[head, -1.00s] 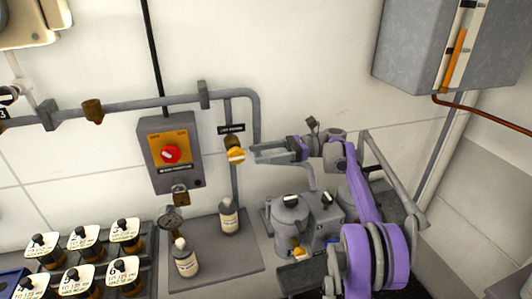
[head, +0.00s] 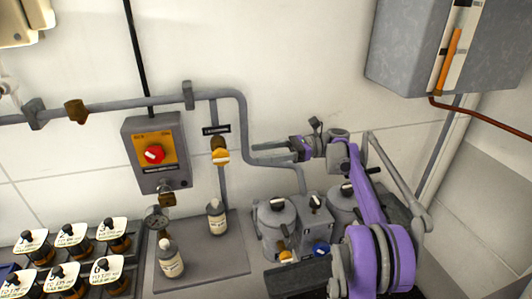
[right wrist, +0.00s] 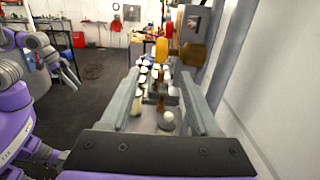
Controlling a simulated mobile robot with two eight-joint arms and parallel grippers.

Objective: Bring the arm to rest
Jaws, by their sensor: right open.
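My right gripper (head: 272,153) is in the head view, at the end of my purple and grey arm that comes in from the lower right. Its two fingers point left toward a pipe valve with an orange-yellow knob (head: 221,156). A gap shows between the fingertips and the knob. In the right wrist view the two fingers of the gripper (right wrist: 160,95) stand apart with nothing between them. The orange knob (right wrist: 162,50) shows beyond them. My left gripper is not in the head view.
A grey box with a red knob (head: 155,155) hangs on the wall. Bottles (head: 171,261) stand on a grey plate. Grey pump-like units (head: 277,222) sit below my right arm. Several labelled jars (head: 72,237) stand at lower left. A grey cabinet (head: 405,50) hangs at upper right.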

